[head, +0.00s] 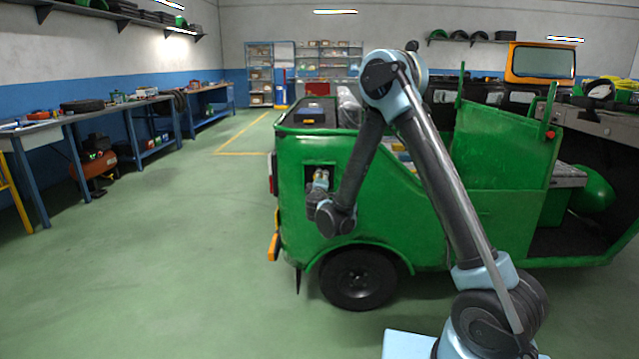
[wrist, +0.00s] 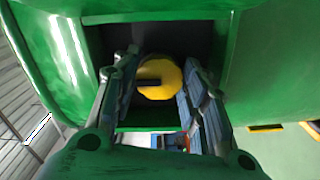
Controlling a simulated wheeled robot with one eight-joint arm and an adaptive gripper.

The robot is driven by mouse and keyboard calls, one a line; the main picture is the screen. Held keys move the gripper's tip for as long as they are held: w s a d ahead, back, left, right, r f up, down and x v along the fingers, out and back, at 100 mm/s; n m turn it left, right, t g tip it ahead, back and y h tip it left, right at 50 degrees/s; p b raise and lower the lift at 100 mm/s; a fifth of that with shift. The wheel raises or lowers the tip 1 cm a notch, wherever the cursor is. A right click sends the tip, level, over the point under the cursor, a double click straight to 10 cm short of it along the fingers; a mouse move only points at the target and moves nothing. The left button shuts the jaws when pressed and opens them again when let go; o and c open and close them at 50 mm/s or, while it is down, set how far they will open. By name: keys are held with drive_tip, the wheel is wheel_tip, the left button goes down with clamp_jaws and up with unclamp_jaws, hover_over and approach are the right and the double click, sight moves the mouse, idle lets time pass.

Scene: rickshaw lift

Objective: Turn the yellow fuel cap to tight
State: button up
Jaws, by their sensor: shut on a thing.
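The yellow fuel cap (wrist: 168,79) sits in a square recess (wrist: 213,47) in the green body of the vehicle, in the wrist view. It is round, with a dark bar lying about level across its left and middle part. My gripper (wrist: 157,77) has one finger on each side of the cap and is shut on it. In the head view my gripper (head: 320,181) reaches into the opening in the side of the green rickshaw (head: 410,220), above and left of its wheel. The cap cannot be made out clearly there.
The recess walls and frame surround my fingers closely. A workbench (head: 105,106) with tools runs along the left wall, and shelves (head: 315,65) stand at the back. The green floor (head: 190,240) left of the rickshaw is clear.

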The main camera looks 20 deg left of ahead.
idle(0.4)
drive_tip(key=o, duration=1.1)
drive_tip(key=shift+c, duration=0.2)
drive_tip(key=shift+s, duration=0.1)
drive_tip(key=v, duration=1.1)
drive_tip(key=shift+s, duration=0.35)
drive_tip(key=shift+f, duration=0.15)
